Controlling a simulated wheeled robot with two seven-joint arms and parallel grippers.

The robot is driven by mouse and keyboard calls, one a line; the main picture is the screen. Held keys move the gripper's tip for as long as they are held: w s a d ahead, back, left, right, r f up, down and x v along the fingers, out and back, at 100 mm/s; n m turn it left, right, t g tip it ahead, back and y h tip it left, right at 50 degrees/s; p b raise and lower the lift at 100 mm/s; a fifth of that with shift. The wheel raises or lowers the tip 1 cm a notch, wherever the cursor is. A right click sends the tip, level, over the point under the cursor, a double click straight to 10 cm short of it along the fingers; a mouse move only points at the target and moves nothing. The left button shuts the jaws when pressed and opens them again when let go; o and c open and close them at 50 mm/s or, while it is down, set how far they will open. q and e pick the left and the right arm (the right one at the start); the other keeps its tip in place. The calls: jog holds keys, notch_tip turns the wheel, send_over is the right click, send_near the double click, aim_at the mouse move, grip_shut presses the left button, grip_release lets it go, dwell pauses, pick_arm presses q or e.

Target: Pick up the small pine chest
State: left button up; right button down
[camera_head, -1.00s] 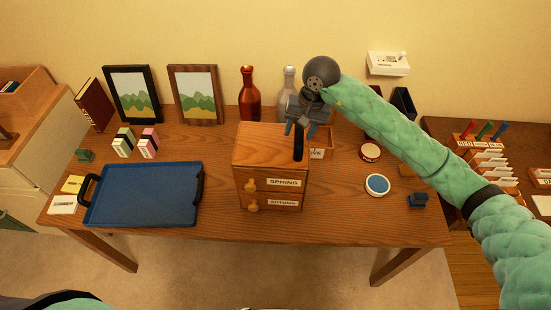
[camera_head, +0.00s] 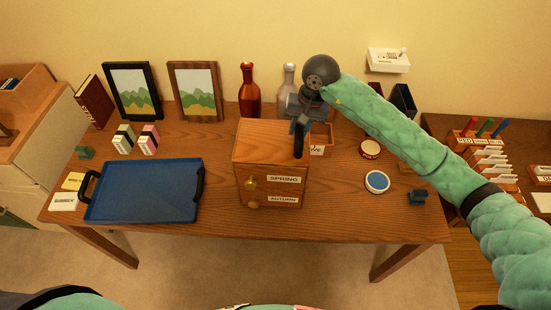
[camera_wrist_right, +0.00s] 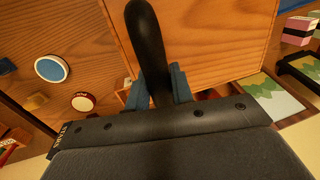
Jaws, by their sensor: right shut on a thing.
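The small pine chest (camera_head: 270,150) stands upright on the desk, with a SPRING drawer (camera_head: 285,179) and an AUTUMN drawer (camera_head: 283,199), both with round knobs. A black handle (camera_head: 298,142) is at the right of its top. My right gripper (camera_head: 300,124) comes from behind and is shut on the handle. In the right wrist view, the blue fingers of my right gripper (camera_wrist_right: 160,88) lie on both sides of the black handle (camera_wrist_right: 147,45), close to the wooden chest (camera_wrist_right: 215,40). The chest seems to rest on the desk. My left gripper is not in view.
A blue tray (camera_head: 145,190) lies left of the chest. A red bottle (camera_head: 249,92) and a clear bottle (camera_head: 288,85) stand behind. A small wooden box (camera_head: 321,136) is close behind right. Desk between tray and chest is clear.

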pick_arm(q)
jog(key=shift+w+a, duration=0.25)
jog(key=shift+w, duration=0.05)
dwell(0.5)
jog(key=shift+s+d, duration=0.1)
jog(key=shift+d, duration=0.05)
pick_arm(e)
jog(key=shift+r, duration=0.1)
